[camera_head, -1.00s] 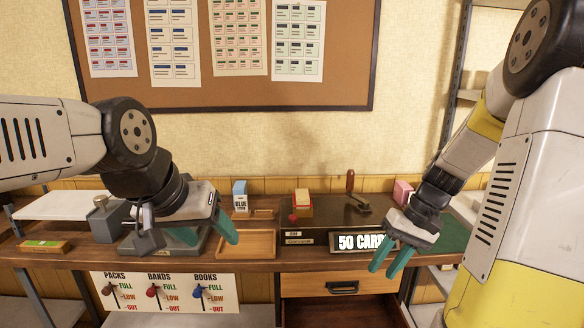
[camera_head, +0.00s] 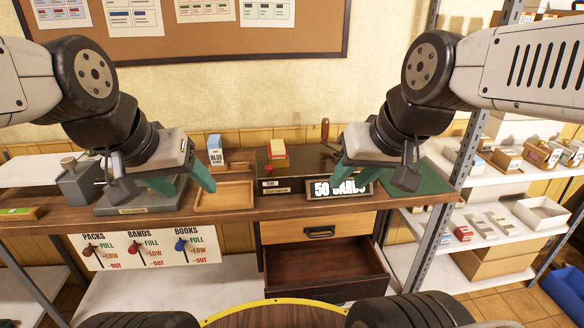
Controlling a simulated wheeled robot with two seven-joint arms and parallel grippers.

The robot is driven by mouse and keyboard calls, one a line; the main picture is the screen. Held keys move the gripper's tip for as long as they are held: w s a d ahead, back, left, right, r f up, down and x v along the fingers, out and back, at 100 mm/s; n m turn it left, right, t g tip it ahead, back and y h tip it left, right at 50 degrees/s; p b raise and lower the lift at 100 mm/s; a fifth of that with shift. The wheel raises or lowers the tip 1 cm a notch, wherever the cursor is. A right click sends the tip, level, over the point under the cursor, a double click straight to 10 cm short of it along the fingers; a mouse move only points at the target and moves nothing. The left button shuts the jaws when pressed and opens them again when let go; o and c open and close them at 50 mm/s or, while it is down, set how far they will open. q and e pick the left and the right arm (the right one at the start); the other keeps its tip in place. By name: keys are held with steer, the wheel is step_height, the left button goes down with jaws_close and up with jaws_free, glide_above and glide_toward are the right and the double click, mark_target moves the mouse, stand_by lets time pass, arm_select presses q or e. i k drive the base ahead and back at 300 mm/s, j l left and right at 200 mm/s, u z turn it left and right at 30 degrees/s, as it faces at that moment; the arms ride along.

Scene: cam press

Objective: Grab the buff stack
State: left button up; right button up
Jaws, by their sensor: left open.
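My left gripper (camera_head: 186,182) is open and empty, above the desk left of the wooden tray, well left of the block. My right gripper (camera_head: 353,178) is over the front of the desk by the "50 CARDS" sign (camera_head: 322,190), to the right of the block. Its fingers look parted and hold nothing visible. They partly cover the sign.
A wooden tray (camera_head: 224,206) lies between the grippers, with a blue-and-white box (camera_head: 215,150) behind it. A grey press-like device (camera_head: 78,182) stands at left. A dark upright handle (camera_head: 325,130) rises behind the sign. An open drawer (camera_head: 325,268) juts out below the desk. Shelving (camera_head: 500,180) stands at right.

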mark_target(277, 148)
steer(key=z, duration=0.65)
steer(key=u, duration=0.6)
steer(key=j, duration=0.3)
steer(key=i+j, duration=0.15)
steer(key=j, duration=0.2)
steer(key=i+j, duration=0.35)
steer(key=i+j+z, duration=0.15)
steer(key=i+j, duration=0.15)
steer(key=j, duration=0.25)
